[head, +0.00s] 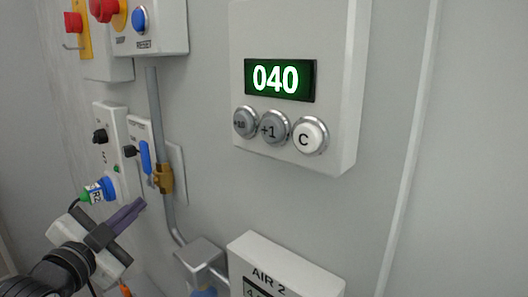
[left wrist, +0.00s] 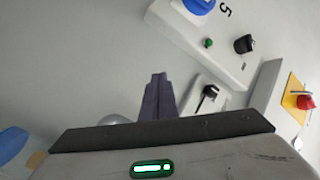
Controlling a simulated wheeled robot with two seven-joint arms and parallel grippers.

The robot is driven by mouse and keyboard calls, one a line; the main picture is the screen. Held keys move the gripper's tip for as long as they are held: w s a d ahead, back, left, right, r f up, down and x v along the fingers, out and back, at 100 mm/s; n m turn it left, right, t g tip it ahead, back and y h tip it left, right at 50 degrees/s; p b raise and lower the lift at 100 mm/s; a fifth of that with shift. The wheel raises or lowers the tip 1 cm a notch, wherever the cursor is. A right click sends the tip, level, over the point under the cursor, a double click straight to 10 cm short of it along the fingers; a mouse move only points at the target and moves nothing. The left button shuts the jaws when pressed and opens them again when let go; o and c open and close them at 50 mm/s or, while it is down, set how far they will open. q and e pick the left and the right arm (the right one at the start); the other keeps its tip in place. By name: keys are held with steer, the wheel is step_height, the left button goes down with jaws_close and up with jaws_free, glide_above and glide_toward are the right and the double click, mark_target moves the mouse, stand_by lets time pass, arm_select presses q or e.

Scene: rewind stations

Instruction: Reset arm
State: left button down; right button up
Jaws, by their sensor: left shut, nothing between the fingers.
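My left gripper (head: 138,206) is at the lower left of the head view, with its dark purple-grey fingers together and nothing between them. In the left wrist view its fingers (left wrist: 156,98) point away from the camera and meet. The fingertips are in front of the wall, near a blue plug marked R2 (head: 100,190). I cannot tell whether they touch anything. My right gripper is in neither view.
A counter box (head: 336,130) shows 040 above three round buttons. An AIR 2 box (head: 300,258) is below it. A grey conduit (head: 155,110) runs down the wall beside a blue lever (head: 146,157). A red-knobbed box (left wrist: 305,101) shows at right in the wrist view.

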arm_select(q)
steer(key=s+d+f+n+g, duration=0.1)
steer(key=s+d+f+g, duration=0.15)
steer(key=f, duration=0.55)
steer(key=s+d+f+n+g+p, duration=0.15)
steer(key=s+f, duration=0.25)
steer(key=f, duration=0.5)
steer(key=s+d+f+n+g, duration=0.1)
steer(key=s+f+n, duration=0.15)
steer(key=f, duration=0.55)
steer(key=s+d+f+n+g, duration=0.1)
steer(key=s+d+f+g, duration=0.1)
steer(key=s+f, duration=0.5)
steer(key=s+d+f+n+g, duration=0.1)
steer(key=s+d+f+n, duration=0.1)
steer(key=s+f, duration=0.6)
steer(key=s+d, duration=0.1)
steer(key=s, duration=0.4)
steer(key=shift+d+f+n+g, duration=0.2)
steer(key=shift+d+n+g, duration=0.1)
steer(key=shift+d+g, duration=0.1)
